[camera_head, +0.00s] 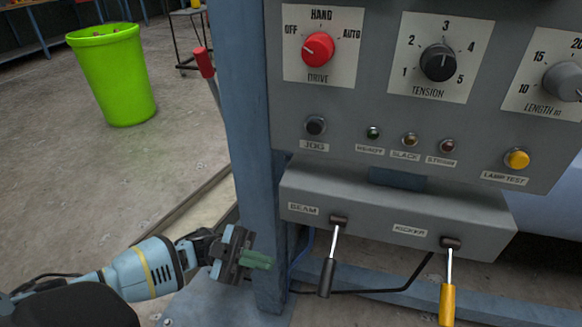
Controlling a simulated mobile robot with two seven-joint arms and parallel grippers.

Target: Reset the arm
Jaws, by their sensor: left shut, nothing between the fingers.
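My left arm (140,272) comes in from the lower left, light blue-grey with a yellow band. My left gripper (257,260) has green fingertips and is shut with nothing held. It appears in front of the blue upright post (245,130), left of the lever box; whether it touches the post I cannot tell. My right gripper is not in view.
The grey control panel (370,125) carries a red DRIVE knob (318,49) and a black TENSION knob (438,62). Below, a BEAM lever (328,270) and a yellow-handled lever (447,300) hang from the box. A green bin (115,75) stands on open floor at left.

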